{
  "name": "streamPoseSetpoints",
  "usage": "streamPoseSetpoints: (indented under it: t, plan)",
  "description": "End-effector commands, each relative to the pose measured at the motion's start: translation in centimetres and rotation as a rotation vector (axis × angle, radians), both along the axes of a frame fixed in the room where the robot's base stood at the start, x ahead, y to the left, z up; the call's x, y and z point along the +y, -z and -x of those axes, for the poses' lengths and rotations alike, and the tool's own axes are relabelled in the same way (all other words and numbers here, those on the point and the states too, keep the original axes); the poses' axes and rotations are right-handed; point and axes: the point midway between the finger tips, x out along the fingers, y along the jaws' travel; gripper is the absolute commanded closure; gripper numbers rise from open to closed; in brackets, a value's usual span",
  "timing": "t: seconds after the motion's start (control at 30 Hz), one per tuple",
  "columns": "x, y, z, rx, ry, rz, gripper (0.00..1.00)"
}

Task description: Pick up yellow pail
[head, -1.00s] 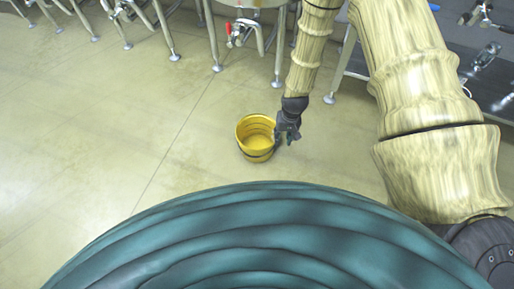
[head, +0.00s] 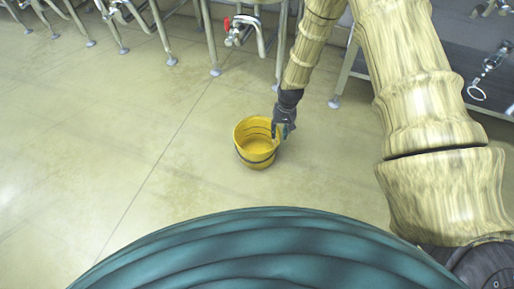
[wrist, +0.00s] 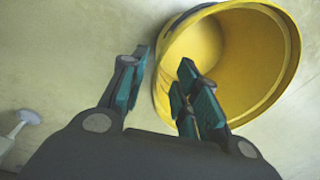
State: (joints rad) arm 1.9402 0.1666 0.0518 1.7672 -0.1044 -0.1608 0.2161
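The yellow pail (head: 257,158) stands upright on the floor in the head view, with a dark band around it and its open mouth facing up. My gripper (head: 276,131) is at the pail's right rim. In the wrist view the pail (wrist: 276,40) fills the upper right, and my gripper (wrist: 160,90) is open. One finger overlaps the pail's mouth and the other is outside, with the near rim between them. I cannot tell whether either finger touches the pail. Part of the rim is hidden behind the finger.
Metal equipment legs (head: 209,40) and a red-handled valve (head: 238,30) stand along the back. A metal table or tank stand (head: 345,70) is at the right. The floor (head: 120,140) around the pail is clear.

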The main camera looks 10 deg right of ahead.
Motion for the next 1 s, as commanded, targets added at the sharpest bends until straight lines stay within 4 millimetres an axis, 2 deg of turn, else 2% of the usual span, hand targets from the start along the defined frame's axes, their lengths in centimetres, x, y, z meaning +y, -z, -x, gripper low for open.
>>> streamPoseSetpoints:
  t: [0.03,0.1,0.37,0.73,1.0]
  plan:
    - [0.1,1.2,0.0,0.001,0.0,0.0,0.69]
    - [0.1,1.8,0.0,0.0,0.0,0.0,0.69]
    - [0.2,2.9,-0.1,0.0,0.0,0.0,0.69]
    - [0.5,6.8,-0.5,0.0,-0.002,0.0,0.69]
    - [0.6,7.2,-0.5,-0.001,-0.001,0.0,0.69]
